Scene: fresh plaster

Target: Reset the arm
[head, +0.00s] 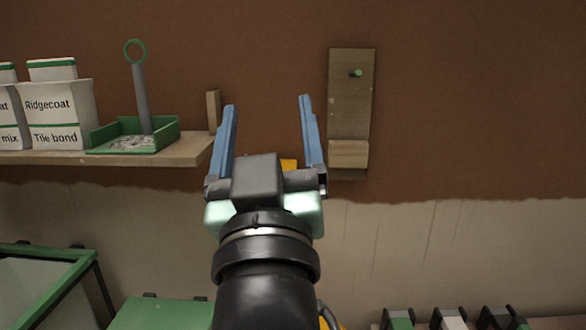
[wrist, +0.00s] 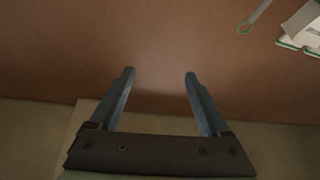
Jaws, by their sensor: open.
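My gripper (head: 267,101) is raised in front of the brown plaster wall (head: 447,110), in the middle of the head view. Its two blue fingers are spread wide apart and point up. Nothing is between them. In the wrist view my gripper (wrist: 160,74) also shows both fingers open and empty against the wall. A small yellow-orange thing (head: 289,164) shows behind the gripper's base, mostly hidden.
A shelf (head: 190,150) at left holds Ridgecoat bags (head: 60,112) and a green tray (head: 165,138) with a grey, ring-topped handle (head: 141,95). A wooden board (head: 349,110) with a green peg (head: 357,73) hangs right of the gripper. Green-topped items stand below. The wall at right is clear.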

